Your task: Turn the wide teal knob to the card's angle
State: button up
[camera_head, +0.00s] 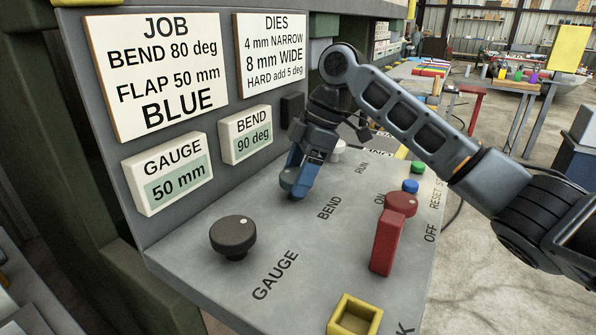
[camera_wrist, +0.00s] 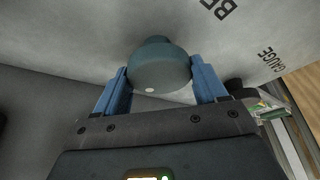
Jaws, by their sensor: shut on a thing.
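The wide teal knob (camera_head: 288,182) stands on the sloping grey panel by the word BEND, partly hidden by my gripper in the head view. My gripper (camera_head: 300,180) reaches down onto it from above. In the wrist view the knob (camera_wrist: 160,66) sits between the two blue fingers of my gripper (camera_wrist: 161,85), which are shut on its sides. A white dot shows on the knob's face. The job card (camera_head: 158,72) reads BEND 80 deg, FLAP 50 mm, BLUE. The BEND display (camera_head: 246,135) reads 90 deg.
A dark GAUGE knob (camera_head: 233,236) stands left of the teal knob; the GAUGE display (camera_head: 168,172) reads 50 mm. The DIES card (camera_head: 272,52) reads 8 mm WIDE, HARD add 5 deg. A red lever (camera_head: 388,240), blue button (camera_head: 410,186), green button (camera_head: 417,167) and yellow square socket (camera_head: 355,314) are to the right.

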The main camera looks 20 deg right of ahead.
jog(key=m+p, duration=0.1)
jog(key=m, duration=0.1)
jog(key=m+t+p, duration=0.1)
jog(key=p, duration=0.1)
jog(key=shift+s+a+r+m, duration=0.1)
jog(key=shift+r+m, duration=0.05)
jog(key=shift+m, duration=0.25)
jog(key=shift+m+t+h+p, duration=0.4)
jog(key=shift+m+t+p, duration=0.1)
jog(key=shift+m+p, duration=0.25)
jog(key=shift+m, duration=0.25)
jog(key=o, duration=1)
jog(key=b+v, duration=0.1)
jog(key=v, duration=0.6)
jog(key=shift+r, duration=0.25)
